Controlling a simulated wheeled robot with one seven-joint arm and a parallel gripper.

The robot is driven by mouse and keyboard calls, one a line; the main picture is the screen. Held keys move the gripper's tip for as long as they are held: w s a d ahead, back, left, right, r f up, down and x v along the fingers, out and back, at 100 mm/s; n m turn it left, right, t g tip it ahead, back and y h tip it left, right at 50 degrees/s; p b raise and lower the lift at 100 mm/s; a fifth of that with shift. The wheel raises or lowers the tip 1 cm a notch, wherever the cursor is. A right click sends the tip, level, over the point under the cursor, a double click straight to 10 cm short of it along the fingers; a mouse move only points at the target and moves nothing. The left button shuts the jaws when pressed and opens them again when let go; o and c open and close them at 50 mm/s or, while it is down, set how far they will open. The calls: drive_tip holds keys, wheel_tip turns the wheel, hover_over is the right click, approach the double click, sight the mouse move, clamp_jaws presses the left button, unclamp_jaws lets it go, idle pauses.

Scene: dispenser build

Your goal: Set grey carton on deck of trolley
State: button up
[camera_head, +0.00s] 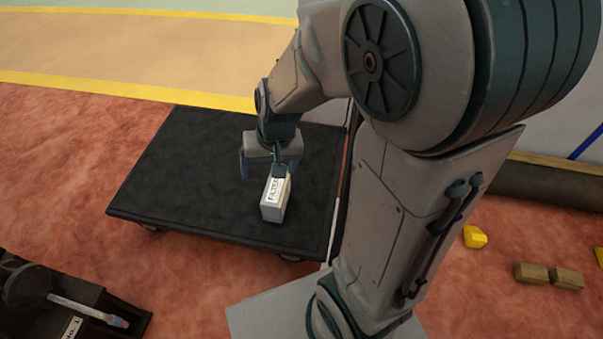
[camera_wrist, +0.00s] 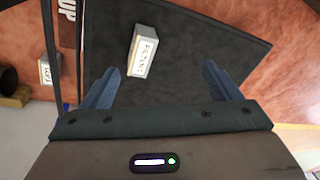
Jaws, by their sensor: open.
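The grey carton (camera_head: 273,199), with a white label lettered "FILTER", rests on the black deck of the trolley (camera_head: 190,160), toward its near right part. In the wrist view the carton (camera_wrist: 144,52) lies ahead of the fingers on the dark deck (camera_wrist: 215,35), with its label facing the camera. My gripper (camera_head: 270,170) is above the deck at the carton's far end, overlapping its top in the head view. In the wrist view its two fingers (camera_wrist: 160,75) are spread wide with nothing between them, and the carton appears apart from both.
A dark open box (camera_head: 75,300) holding a tool stands at lower left. The wrist view shows another small labelled box (camera_wrist: 48,70) at left. Much of the deck is bare.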

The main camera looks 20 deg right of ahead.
drive_tip(key=s+d+r+n+h, duration=0.1)
drive_tip(key=s+d+r, duration=0.3)
drive_tip(key=s, duration=0.5)
wheel_tip(320, 180, up, 2)
drive_tip(key=shift+s+r+n+g+h, duration=0.2)
drive_tip(key=shift+n+g+h, duration=0.1)
drive_tip(key=shift+n, duration=0.2)
wheel_tip(320, 180, up, 35)
drive_tip(key=t+p, duration=0.1)
drive_tip(key=p, duration=3.1)
drive_tip(key=shift+d+t, duration=0.15)
drive_tip(key=shift+t, duration=0.15)
drive_tip(key=shift+f, duration=0.1)
